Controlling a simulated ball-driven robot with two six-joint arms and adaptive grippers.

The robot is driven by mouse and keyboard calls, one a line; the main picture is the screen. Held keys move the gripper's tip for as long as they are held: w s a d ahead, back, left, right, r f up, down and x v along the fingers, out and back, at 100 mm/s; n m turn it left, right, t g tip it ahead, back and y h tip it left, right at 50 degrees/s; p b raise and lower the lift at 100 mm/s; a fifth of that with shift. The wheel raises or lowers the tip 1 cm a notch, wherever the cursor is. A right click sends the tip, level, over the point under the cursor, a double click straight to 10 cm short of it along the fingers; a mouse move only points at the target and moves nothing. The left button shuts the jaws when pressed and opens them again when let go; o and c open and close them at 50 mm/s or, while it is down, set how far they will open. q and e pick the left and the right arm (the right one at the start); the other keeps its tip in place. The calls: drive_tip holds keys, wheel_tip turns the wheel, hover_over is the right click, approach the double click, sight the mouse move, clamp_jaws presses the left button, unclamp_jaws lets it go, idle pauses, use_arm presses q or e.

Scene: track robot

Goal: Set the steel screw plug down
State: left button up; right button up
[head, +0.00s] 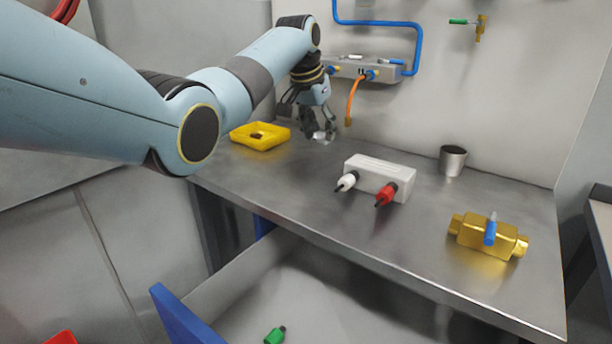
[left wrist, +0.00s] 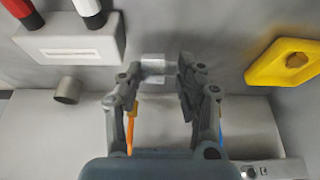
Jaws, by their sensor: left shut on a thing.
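My left gripper (head: 320,131) reaches down over the back of the steel bench, between the yellow tray and the white block. It is shut on the steel screw plug (head: 319,136), a small bright piece low between the fingertips. In the left wrist view the plug (left wrist: 153,64) shows as a shiny grey cylinder between the fingers of the left gripper (left wrist: 160,68). The plug is close to the bench top (head: 290,190); I cannot tell whether it touches it. My right gripper is not in view.
A yellow tray (head: 270,145) with a small brown piece stands left. A white block (head: 382,174) with white and red plugs, a steel cup (head: 452,160) and a brass valve (head: 470,236) stand right. A manifold (head: 350,67) with hoses is behind. An open drawer lies below the front edge.

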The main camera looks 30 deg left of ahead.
use_arm(q)
drive_tip(key=p, duration=0.1)
hover_over(286, 179)
drive_tip(key=s, duration=0.1)
drive_tip(key=f, duration=0.5)
drive_tip(key=shift+s, duration=0.2)
drive_tip(key=shift+s+a+f, duration=0.1)
drive_tip(key=shift+f, duration=2.1)
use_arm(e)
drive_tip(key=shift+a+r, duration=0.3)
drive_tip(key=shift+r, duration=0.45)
use_arm(q)
drive_tip(key=shift+f, duration=0.15)
drive_tip(key=o, duration=1.1)
drive_tip(key=shift+o, duration=0.2)
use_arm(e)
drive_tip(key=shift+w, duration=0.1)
